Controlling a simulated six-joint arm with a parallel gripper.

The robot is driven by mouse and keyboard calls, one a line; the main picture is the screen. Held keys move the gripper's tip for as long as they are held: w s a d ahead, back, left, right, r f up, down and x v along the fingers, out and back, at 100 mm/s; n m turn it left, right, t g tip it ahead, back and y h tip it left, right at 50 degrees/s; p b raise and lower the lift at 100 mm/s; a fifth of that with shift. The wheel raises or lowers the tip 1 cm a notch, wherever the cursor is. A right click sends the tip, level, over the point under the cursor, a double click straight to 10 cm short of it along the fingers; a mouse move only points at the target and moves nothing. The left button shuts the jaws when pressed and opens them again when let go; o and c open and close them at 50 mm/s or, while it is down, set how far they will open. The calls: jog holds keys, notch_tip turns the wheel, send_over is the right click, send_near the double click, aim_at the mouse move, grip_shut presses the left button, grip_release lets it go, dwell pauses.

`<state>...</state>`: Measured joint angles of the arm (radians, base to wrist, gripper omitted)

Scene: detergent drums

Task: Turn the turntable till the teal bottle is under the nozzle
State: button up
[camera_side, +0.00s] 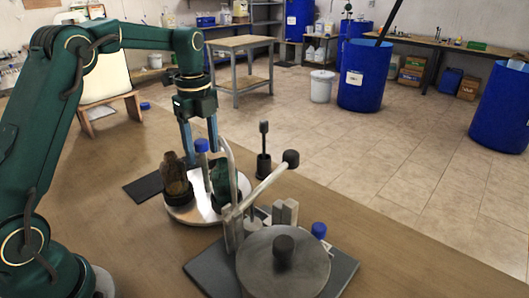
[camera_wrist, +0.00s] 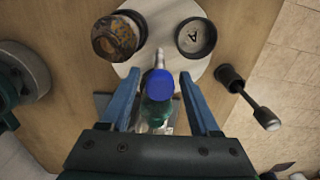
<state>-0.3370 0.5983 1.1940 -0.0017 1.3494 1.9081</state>
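The pale round turntable (camera_side: 185,212) stands on the bench and also shows in the wrist view (camera_wrist: 175,14). My gripper (camera_wrist: 158,78) is open, one finger on each side of the blue knob (camera_wrist: 160,84), with gaps visible. A curved metal tube (camera_side: 228,156), apparently the nozzle, stands close to the teal bottle. I cannot tell whether it is directly above it.
A metal rig with a round lid (camera_side: 283,262) and a lever with a dark knob (camera_side: 290,158) stands at the front right. A dark upright tool in a stand (camera_side: 264,150) is right of the turntable. Free bench lies at the left. Blue drums (camera_side: 366,75) stand on the floor beyond.

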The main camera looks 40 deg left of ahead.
jog(key=shift+r, duration=3.5)
